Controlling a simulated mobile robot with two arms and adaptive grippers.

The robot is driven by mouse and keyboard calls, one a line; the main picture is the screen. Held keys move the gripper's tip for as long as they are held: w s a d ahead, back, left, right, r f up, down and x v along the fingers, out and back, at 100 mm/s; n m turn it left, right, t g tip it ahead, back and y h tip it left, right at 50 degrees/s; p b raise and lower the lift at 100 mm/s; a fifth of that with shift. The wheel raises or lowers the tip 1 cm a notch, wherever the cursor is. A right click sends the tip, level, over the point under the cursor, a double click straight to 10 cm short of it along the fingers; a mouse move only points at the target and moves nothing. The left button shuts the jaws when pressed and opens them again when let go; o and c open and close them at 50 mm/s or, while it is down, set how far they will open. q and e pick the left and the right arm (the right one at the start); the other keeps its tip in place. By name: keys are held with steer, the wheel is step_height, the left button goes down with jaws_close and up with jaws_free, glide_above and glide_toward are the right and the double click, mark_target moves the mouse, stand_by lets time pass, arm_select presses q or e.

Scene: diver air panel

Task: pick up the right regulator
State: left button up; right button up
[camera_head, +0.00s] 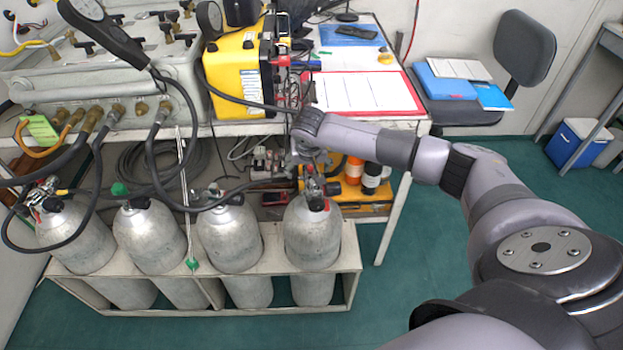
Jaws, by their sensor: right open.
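The right regulator (313,186) appears as a small dark and metal fitting at the top of the rightmost grey cylinder (313,235). My right gripper (309,165) reaches in from the right and points down just above this fitting. It is open, but its fingers are small and blend with the metal parts, so I cannot tell whether they touch the regulator. Another regulator (45,196) sits on the valve of the leftmost cylinder (75,238). My left gripper is not in view.
Several cylinders stand in a pale metal rack (350,262). A yellow case (238,75) and a red-edged clipboard (362,92) are on the bench above. Black hoses hang in front of the left cylinders. Orange and dark bottles (371,177) stand behind the gripper. Green floor (400,270) is clear right of the rack.

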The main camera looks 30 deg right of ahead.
steer(key=x, duration=0.3)
steer(key=shift+w+d+f, duration=0.15)
steer(key=shift+f, duration=0.15)
steer(key=shift+c, duration=0.6)
steer(key=shift+r, duration=0.1)
steer(key=c, duration=1.5)
